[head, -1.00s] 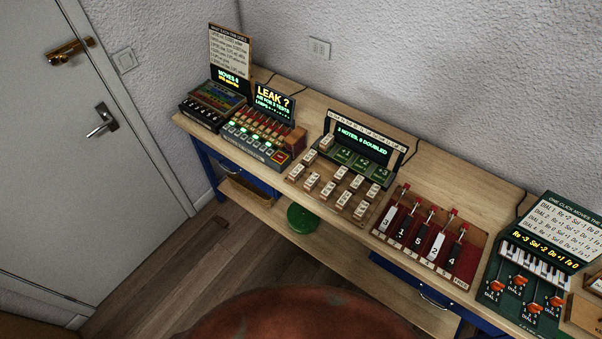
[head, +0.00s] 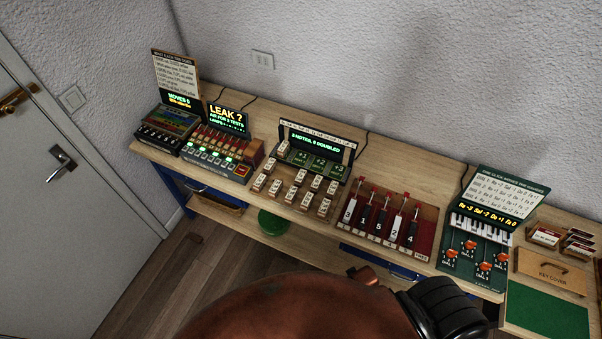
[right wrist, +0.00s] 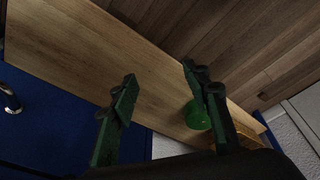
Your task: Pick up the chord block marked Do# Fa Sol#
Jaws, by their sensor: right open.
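A block in the front row (head: 324,206) and one at the back left (head: 282,149) show. Their markings are too small to read, so I cannot tell which is Do# Fa Sol#. My right gripper (right wrist: 158,75) is open and empty in the right wrist view, pointing over a wooden surface and the floor, with no block in sight. My left gripper is not in view.
Left of the blocks stands the "LEAK ?" console (head: 215,150).

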